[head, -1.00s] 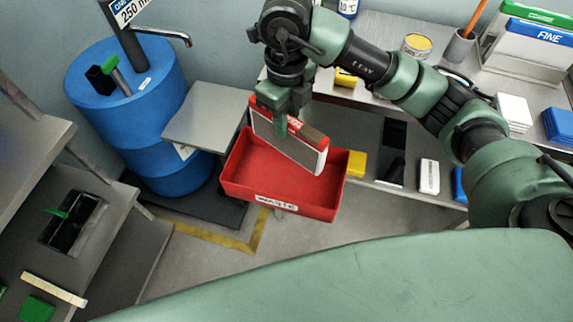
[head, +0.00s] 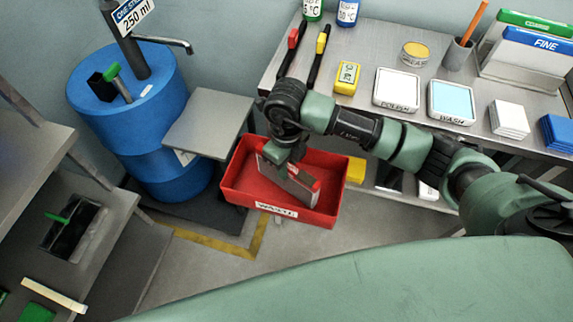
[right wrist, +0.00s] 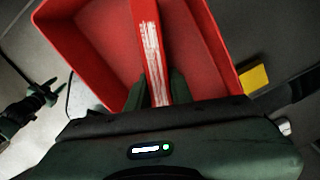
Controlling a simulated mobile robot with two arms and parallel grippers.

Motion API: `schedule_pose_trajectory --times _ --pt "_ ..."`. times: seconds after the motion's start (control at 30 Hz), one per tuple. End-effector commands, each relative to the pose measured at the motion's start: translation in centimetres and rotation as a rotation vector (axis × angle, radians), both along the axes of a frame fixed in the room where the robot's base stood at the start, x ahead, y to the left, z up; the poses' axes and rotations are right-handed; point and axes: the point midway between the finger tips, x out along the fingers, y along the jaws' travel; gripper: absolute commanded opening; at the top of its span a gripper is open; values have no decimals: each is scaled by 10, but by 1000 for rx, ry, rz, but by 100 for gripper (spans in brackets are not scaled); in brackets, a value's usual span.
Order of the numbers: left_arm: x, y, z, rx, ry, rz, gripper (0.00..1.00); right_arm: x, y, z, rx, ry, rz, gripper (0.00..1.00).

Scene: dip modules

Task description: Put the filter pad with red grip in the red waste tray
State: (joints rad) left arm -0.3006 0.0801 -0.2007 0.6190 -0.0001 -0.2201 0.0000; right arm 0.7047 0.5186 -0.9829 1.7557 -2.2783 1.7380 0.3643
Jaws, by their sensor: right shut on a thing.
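The red waste tray (head: 255,203) with a "WASTE" label is at the centre of the head view. It also fills the upper part of the right wrist view (right wrist: 85,45). The filter pad (head: 297,187), a grey slab with a red grip edge, is inside the tray's outline, tilted. Its red grip (right wrist: 152,50) shows in the right wrist view between the fingers. My right gripper (head: 283,155) is shut on the red grip, low over the tray. Whether the pad touches the tray floor cannot be told.
A blue barrel (head: 140,130) and a grey side shelf (head: 207,122) stand left of the tray. The bench (head: 365,40) behind holds trays, thermometers and pad stacks. A yellow block (head: 356,170) sits just right of the tray. A lower-left bench (head: 85,255) holds a dark box.

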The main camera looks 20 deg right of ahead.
Motion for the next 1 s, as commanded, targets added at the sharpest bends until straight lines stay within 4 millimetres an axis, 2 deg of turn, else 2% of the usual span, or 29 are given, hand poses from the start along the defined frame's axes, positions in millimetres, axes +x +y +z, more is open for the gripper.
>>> schedule_pose_trajectory --times 0.23,0.27,0.33,0.63,0.77,0.87,1.0 --pt "0 0 -4 0 0 0 36 0 0 -3 0 -1 0 0" --pt "0 0 -4 0 0 0 36 0 0 -3 0 -1 0 24" --pt "0 0 -3 0 0 0 36 0 0 -2 1 -1 0 43" --pt "1 0 -2 0 -1 1 36 0 0 -1 1 -1 -1 43" --pt "1 0 0 1 -1 1 36 1 0 5 1 -3 -1 43" --pt "1 0 -1 0 -2 1 36 2 0 21 2 -6 -1 43" --pt "1 0 -3 0 -2 1 36 2 0 51 1 -7 -1 43"
